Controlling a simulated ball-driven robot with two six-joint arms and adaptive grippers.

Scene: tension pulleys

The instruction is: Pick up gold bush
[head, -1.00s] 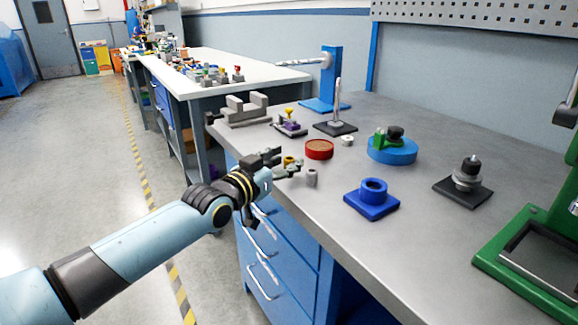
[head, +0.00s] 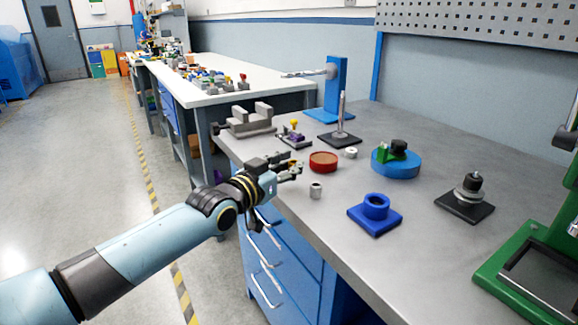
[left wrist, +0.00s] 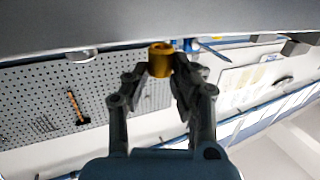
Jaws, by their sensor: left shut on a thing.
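The gold bush (left wrist: 160,60) shows in the left wrist view as a short golden cylinder between my fingertips. My left gripper (left wrist: 159,72) is shut on it. In the head view my left gripper (head: 290,170) is at the left edge of the grey bench, beside the red round tray; there the bush is mostly hidden by the fingers. My right gripper is not in view.
On the grey bench (head: 420,150) stand a small grey bush (head: 316,190), a red round tray (head: 323,161), a white ring (head: 351,152), a blue block with a ring (head: 376,207), a blue disc (head: 397,164), a grey vise (head: 250,121) and a green press (head: 535,262). The front middle is clear.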

